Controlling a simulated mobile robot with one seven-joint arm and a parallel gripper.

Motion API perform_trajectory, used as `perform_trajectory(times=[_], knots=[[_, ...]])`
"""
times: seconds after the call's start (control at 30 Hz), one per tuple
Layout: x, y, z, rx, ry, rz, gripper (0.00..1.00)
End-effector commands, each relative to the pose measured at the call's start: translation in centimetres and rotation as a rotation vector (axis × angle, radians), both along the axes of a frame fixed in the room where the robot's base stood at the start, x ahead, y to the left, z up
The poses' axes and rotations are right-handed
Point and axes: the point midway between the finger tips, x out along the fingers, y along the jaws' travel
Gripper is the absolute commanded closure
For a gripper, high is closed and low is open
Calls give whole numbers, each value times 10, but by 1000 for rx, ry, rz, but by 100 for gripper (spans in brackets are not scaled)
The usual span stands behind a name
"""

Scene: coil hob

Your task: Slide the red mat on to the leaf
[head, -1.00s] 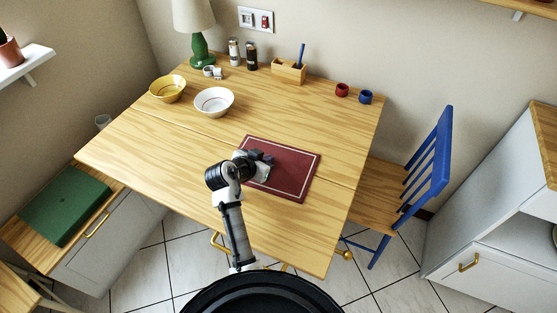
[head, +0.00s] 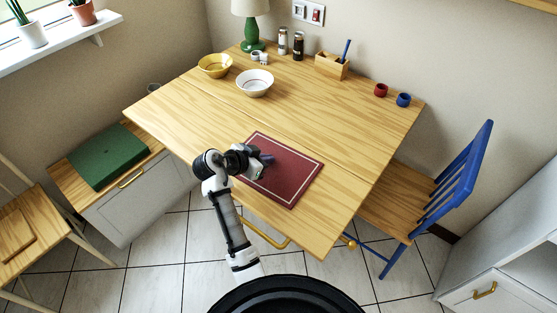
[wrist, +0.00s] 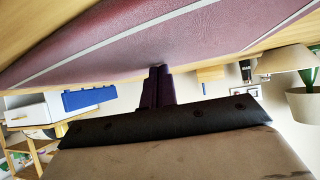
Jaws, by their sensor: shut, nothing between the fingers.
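The red mat (head: 287,177), dark red with a pale border line, lies flat on the wooden table in the head view. Most of it appears to lie on the near leaf (head: 325,222), with its far edge close to the seam; the exact overlap is hard to tell. My gripper (head: 267,160) is shut and empty, over the far left part of the mat. In the wrist view, which is upside down, the closed fingertips (wrist: 160,70) are at the mat's surface (wrist: 150,40) and seem to touch it. My arm hides the mat's left corner.
A white bowl (head: 255,83), a yellow bowl (head: 215,65), a lamp (head: 253,30), shakers and a pen box (head: 332,66) stand farther back. A red cup (head: 381,90) and a blue cup (head: 404,100) are back right. A blue chair (head: 465,180) stands right. The leaf around the mat is clear.

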Motion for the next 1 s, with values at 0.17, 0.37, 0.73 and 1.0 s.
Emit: perform_trajectory(times=[0.17, 0.37, 0.73, 1.0], knots=[[-4, 12, -9, 0, 21, 2, 100], [-4, 12, -9, 0, 21, 2, 100], [-3, 12, 9, 0, 17, 3, 100], [2, 6, 9, 1, 13, 0, 100]])
